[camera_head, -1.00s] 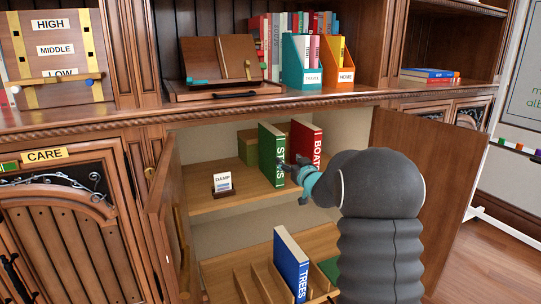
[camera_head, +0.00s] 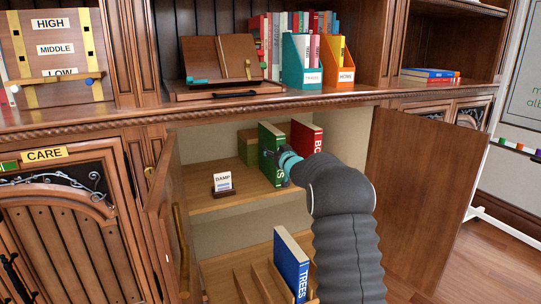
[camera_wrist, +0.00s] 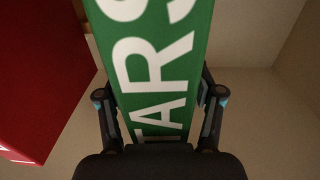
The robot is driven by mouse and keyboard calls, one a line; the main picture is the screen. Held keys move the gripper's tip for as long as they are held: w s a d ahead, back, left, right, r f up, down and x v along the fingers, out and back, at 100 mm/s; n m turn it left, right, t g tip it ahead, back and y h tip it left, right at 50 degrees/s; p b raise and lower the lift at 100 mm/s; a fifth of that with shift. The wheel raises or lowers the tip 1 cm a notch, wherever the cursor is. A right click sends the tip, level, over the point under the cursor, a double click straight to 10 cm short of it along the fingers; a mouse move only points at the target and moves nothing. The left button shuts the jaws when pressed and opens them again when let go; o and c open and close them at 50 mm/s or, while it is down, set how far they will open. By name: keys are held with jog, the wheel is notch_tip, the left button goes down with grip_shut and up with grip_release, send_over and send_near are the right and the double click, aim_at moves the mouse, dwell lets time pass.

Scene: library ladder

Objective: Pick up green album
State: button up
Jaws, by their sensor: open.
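The green album (camera_head: 271,153) stands upright on the cabinet's upper shelf. Its spine lettering is partly hidden by my gripper in the head view. In the wrist view the green spine (camera_wrist: 152,62), with white letters reading "TARS", runs between my fingers. My gripper (camera_wrist: 160,112) is open, with one finger on each side of the album's spine. It also shows in the head view (camera_head: 284,163), at the front of the album. I cannot tell whether either finger touches the cover.
A red album (camera_head: 305,138) stands right of the green one and shows at left in the wrist view (camera_wrist: 40,75). A "DAMP" card stand (camera_head: 224,189) is to the left. A blue "TREES" album (camera_head: 291,264) stands in the slotted rack below. Open cabinet doors flank the shelf.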

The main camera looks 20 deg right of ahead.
jog(key=shift+w, duration=0.45)
grip_shut()
jog(key=shift+r, duration=0.1)
jog(key=shift+r, duration=0.1)
